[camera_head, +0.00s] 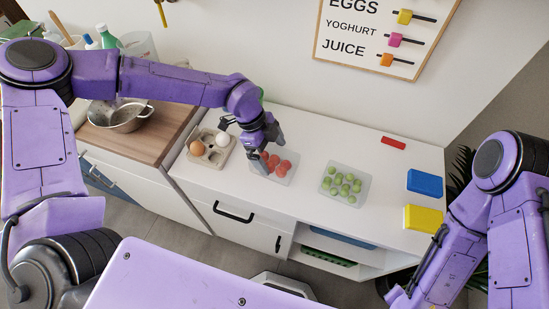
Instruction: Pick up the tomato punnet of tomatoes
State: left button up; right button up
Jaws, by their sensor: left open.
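The tomato punnet (286,180) is a clear tray of several red tomatoes on the white counter, near the middle of the head view. My left gripper (267,152) reaches over it from the left. Its open, dark fingers are at the punnet's upper left and hide part of that side. I cannot tell whether the fingers touch the punnet or the tomatoes. My right arm is at the right edge, and its gripper is not clearly in view.
A punnet of green fruit (345,184) stands to the right. An egg carton (210,150) with a few eggs is to the left. Blue (425,183) and yellow (423,218) boxes and a small red block (393,142) lie farther right. A metal colander (122,118) stands on the wooden top.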

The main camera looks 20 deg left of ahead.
pick_arm(q)
jog(key=shift+d+f, duration=0.3)
jog(key=shift+f, duration=0.3)
jog(key=shift+f, duration=0.25)
jog(key=c, duration=0.8)
